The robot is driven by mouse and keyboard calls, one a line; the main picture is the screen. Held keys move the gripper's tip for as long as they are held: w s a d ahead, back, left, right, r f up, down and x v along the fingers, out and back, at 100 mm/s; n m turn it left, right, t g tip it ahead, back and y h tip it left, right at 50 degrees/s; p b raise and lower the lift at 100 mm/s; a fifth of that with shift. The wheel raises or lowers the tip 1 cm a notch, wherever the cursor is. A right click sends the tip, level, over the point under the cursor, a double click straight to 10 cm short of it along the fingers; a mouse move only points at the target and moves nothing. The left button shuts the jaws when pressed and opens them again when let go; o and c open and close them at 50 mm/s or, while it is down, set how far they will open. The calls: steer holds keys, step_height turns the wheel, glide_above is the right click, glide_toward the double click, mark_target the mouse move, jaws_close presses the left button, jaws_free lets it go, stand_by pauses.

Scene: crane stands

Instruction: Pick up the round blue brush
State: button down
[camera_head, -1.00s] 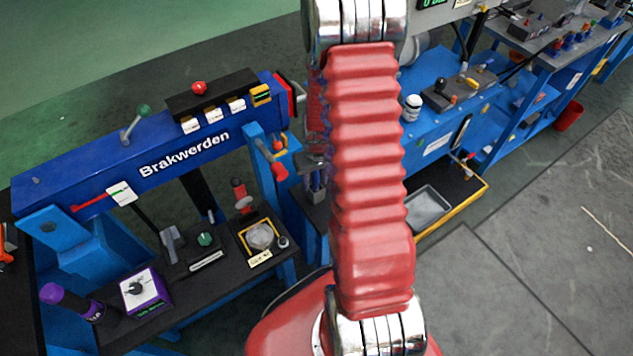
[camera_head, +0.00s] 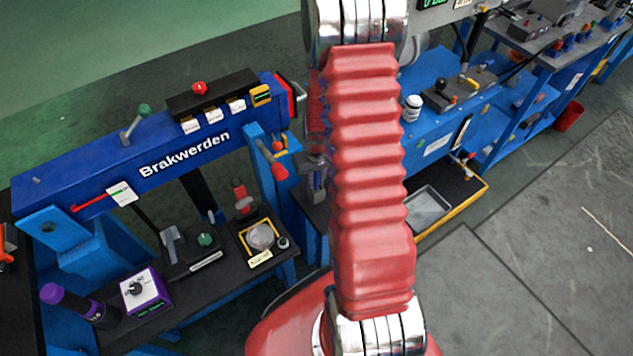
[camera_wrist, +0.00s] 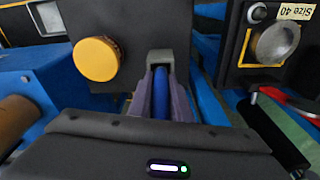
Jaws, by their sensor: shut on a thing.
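My gripper (camera_wrist: 160,105) shows in the wrist view, its two grey-purple fingers closed on a narrow, rounded blue piece (camera_wrist: 161,92). This looks like the round blue brush; only a short length shows between the fingers. Its far end lies against or inside a dark block with a light slot, and I cannot tell whether it touches. In the head view my red arm covers the middle, and neither my gripper nor the brush can be made out.
In the wrist view a yellow round knob (camera_wrist: 96,58) is left of the fingers, and a metal dish (camera_wrist: 276,42) is at right. In the head view a blue beam stand (camera_head: 100,170) is at left, a blue bench (camera_head: 440,115) at right.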

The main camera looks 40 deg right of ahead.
steer(key=shift+r, duration=5)
